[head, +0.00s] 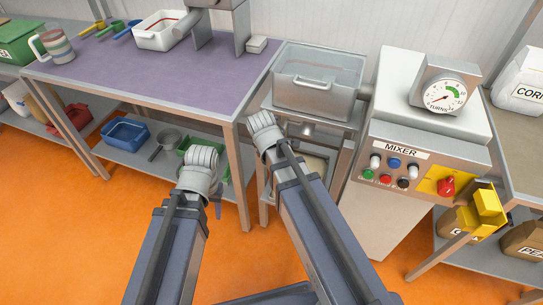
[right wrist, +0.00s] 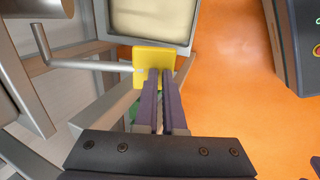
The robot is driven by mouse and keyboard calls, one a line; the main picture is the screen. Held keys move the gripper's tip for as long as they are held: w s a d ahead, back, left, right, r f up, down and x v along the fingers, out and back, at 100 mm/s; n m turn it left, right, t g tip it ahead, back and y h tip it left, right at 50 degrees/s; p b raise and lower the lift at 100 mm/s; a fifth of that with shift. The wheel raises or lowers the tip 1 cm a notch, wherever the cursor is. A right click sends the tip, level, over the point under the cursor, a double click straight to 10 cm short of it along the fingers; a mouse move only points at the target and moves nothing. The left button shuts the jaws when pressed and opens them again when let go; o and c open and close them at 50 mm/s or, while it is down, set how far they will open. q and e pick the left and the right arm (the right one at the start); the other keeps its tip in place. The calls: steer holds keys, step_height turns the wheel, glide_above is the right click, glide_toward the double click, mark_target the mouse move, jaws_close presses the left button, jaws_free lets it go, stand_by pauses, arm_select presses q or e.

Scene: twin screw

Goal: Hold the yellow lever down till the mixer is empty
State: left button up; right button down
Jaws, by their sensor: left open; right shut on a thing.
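The yellow lever (right wrist: 142,60) shows in the right wrist view as a flat yellow plate at the end of a grey bar. My right gripper (right wrist: 160,75) is shut on its lower right part. In the head view the right gripper and the lever are hidden by my right arm. The mixer has a clear-walled trough (head: 318,92), whose inside looks mostly clear, and a grey cabinet (head: 385,110) labelled MIXER. A tray with pale stuff (right wrist: 155,18) lies just beyond the lever. My left gripper (head: 217,206) is open, pointing down in front of the purple table, its fingers mostly hidden.
The cabinet carries a dial marked TURNS (head: 443,96), coloured buttons and a red knob (head: 446,187). The purple table (head: 185,75) on the left holds a white bin (head: 160,38), a mug and scoops. Its lower shelf holds a blue bin (head: 126,132). Orange floor is free in front.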

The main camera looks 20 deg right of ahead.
stand_by(0.7)
steer(key=shift+s+r+p, duration=0.1)
steer(key=shift+r+p, duration=0.4)
steer(key=shift+p, duration=0.3)
steer(key=s+a+p+v, duration=0.1)
steer(key=p+v, duration=1)
steer(key=v, duration=0.2)
steer(key=shift+f+p, duration=0.25)
steer(key=shift+p, duration=0.05)
